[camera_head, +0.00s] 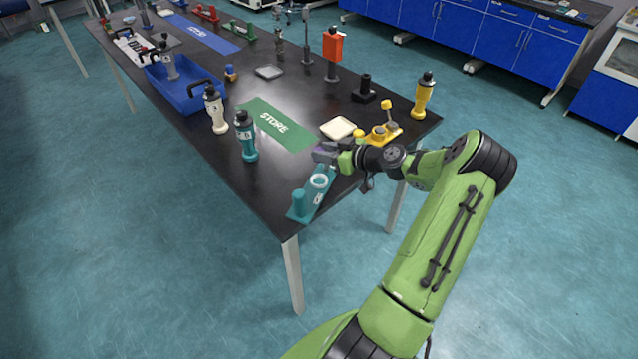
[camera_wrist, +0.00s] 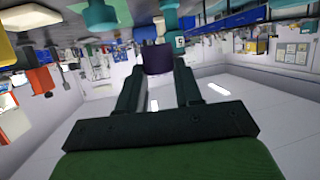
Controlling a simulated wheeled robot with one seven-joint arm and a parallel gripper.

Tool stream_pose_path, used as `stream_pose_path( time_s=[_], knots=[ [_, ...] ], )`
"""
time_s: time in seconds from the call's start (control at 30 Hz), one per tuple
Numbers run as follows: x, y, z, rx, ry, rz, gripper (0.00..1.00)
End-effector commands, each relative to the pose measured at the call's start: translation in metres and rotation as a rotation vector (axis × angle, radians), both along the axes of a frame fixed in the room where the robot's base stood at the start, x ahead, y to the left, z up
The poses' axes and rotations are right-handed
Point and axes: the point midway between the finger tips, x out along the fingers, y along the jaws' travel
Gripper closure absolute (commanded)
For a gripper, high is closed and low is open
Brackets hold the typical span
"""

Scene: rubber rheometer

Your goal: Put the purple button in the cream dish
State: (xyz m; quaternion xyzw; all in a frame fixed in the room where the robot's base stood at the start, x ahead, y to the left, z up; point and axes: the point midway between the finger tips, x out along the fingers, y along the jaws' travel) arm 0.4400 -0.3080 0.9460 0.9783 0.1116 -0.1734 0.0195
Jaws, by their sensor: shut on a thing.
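My gripper (camera_head: 326,152) is above the near right part of the black table, close to the cream dish. In the wrist view, my gripper (camera_wrist: 158,66) is shut on a dark purple piece, the purple button (camera_wrist: 158,59), held between the fingertips. In the head view the button is too small and covered to make out clearly. The cream dish (camera_head: 338,128) is a shallow square just behind my gripper, and its visible inside is empty. A cream shape, likely the dish, also shows at the upper left of the wrist view (camera_wrist: 32,17).
A teal stand (camera_head: 312,194) lies in front of my gripper and a yellow stand (camera_head: 386,133) to its right. A teal bottle (camera_head: 247,139) and cream bottle (camera_head: 215,110) stand left, around the flat green STORE mat (camera_head: 275,124). A yellow bottle (camera_head: 423,96) stands at the right corner.

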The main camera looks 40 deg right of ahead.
Motion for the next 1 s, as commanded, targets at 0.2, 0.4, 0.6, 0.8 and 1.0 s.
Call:
stream_pose_path(
  time_s=[0.2,0.4,0.6,0.8,1.0],
  knots=[
    [0.0,-0.002,0.001,0.001,-0.002,-0.004,0.95],
    [0.0,-0.001,-0.025,0.007,-0.001,-0.003,0.95],
    [0.0,-0.001,-0.056,0.003,-0.001,-0.003,0.95],
    [0.0,-0.001,-0.095,0.002,0.0,-0.003,0.95],
    [0.0,-0.001,-0.095,-0.001,-0.001,-0.003,0.95]
  ],
)
